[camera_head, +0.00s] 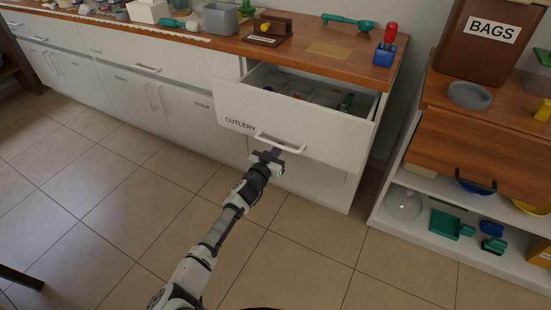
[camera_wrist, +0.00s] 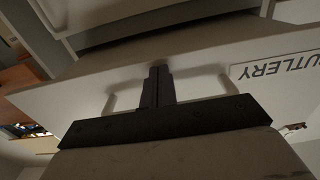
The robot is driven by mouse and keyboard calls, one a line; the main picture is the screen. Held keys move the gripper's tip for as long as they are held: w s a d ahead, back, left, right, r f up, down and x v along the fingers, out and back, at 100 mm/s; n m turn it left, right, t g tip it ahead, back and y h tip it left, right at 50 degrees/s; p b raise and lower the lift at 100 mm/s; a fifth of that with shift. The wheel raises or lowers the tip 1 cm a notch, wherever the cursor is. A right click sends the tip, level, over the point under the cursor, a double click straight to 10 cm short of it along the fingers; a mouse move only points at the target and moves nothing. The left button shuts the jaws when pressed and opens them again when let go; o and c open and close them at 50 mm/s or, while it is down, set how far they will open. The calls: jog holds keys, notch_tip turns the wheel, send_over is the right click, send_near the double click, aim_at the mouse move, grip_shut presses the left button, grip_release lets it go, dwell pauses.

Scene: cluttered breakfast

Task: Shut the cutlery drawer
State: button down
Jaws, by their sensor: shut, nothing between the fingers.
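The white cutlery drawer (camera_head: 300,128), labelled CUTLERY, stands open from the counter, with a tray and some items visible inside. Its white bar handle (camera_head: 279,141) is on the front. My gripper (camera_head: 268,152) is at the drawer front, just below and left of the handle's middle. In the wrist view the drawer front (camera_wrist: 205,82) fills much of the picture, with its label upside down. There my gripper's fingers (camera_wrist: 157,72) are together and empty, pointing at the front between the two handle posts. I cannot tell whether the fingertips touch it.
The wooden countertop (camera_head: 225,42) above holds a toaster-like brown box (camera_head: 268,26), a green ladle (camera_head: 348,21) and a red-and-blue object (camera_head: 385,45). To the right stands a shelf unit (camera_head: 430,190) with a brown BAGS bin (camera_head: 487,50).

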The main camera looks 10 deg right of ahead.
jog(key=b+x, duration=1.2)
jog(key=x, duration=0.3)
jog(key=shift+d+f+b, duration=0.1)
jog(key=shift+b, duration=0.3)
jog(key=shift+w, duration=0.15)
